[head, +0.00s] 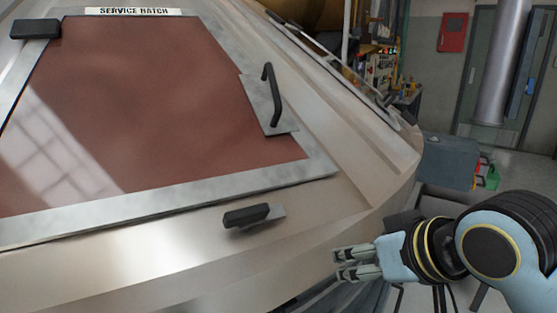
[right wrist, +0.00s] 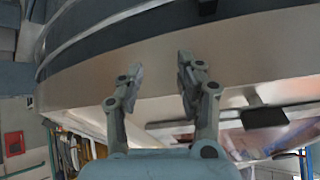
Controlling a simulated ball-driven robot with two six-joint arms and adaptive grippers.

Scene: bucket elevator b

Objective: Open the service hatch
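The service hatch (head: 150,100) is a reddish-brown panel in a grey metal frame on a sloping metal housing. It looks shut, lying flat in its frame. A black bar handle (head: 273,95) on a metal plate sits at its right side. A black latch (head: 247,215) lies just below the frame's lower edge, and another black latch (head: 35,28) is at the upper left. My right gripper (head: 338,262) is right of and below the lower latch, apart from it. In the right wrist view its fingers (right wrist: 158,75) are spread with nothing between them. My left gripper is not seen.
A "SERVICE HATCH" label (head: 133,11) is above the panel. The housing's curved metal rim (head: 370,215) runs beside my right gripper. A grey box (head: 448,160) stands on the floor behind my right arm. A red wall box (head: 453,32) and grey pipe (head: 503,60) are farther back.

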